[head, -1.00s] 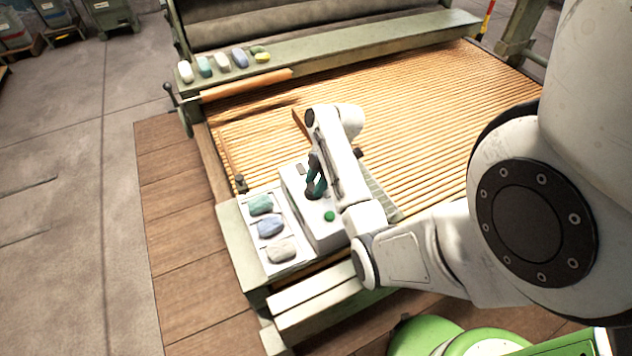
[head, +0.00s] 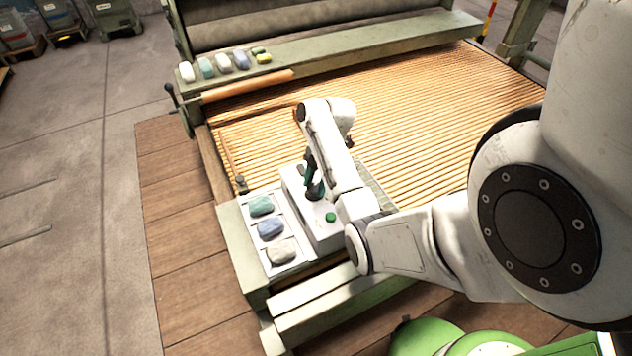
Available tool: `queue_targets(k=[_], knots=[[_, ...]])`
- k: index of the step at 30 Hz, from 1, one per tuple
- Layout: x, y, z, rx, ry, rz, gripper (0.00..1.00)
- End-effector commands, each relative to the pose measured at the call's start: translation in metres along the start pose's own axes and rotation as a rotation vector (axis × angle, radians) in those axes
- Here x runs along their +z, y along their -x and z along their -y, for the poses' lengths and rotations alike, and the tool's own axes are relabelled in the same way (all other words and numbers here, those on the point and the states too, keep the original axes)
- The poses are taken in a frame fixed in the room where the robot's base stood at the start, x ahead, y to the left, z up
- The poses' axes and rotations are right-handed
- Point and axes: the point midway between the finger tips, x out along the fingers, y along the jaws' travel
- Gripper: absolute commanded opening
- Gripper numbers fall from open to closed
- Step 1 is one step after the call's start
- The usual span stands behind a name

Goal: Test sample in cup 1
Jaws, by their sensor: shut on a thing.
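My gripper (head: 313,184) is over the white box (head: 325,237) at the front left of the slatted bed. It is shut on a small dark and teal thing (head: 311,172), which my arm partly hides; I cannot tell what it is or whether it touches the box. The box has a green button (head: 330,216) on its top. To its left, a white tray (head: 296,257) bears three lumpy samples: green (head: 261,206), blue (head: 270,229) and pale grey (head: 281,251). I cannot make out any cup number.
Several coloured lumps (head: 222,63) lie in a row on the green rail (head: 330,48) at the back. The slatted bed (head: 420,110) fills the middle. Wooden boards (head: 180,215) and open grey floor (head: 70,200) lie to the left. Bins (head: 115,18) stand at the far left back.

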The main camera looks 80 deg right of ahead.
Motion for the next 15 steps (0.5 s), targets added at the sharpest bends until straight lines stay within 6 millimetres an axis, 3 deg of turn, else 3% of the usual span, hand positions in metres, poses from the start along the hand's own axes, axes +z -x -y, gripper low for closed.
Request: queue_targets(k=[5,6,12,15], knots=[[-0.0002,0.0005,-0.0007,0.002,0.002,0.001,0.12],[-0.0002,0.0006,-0.0007,0.002,0.002,0.001,0.46],[-0.0001,0.0004,-0.0005,0.001,0.001,0.001,0.65],[-0.0001,0.0002,-0.0003,0.001,0.000,0.001,0.66]])
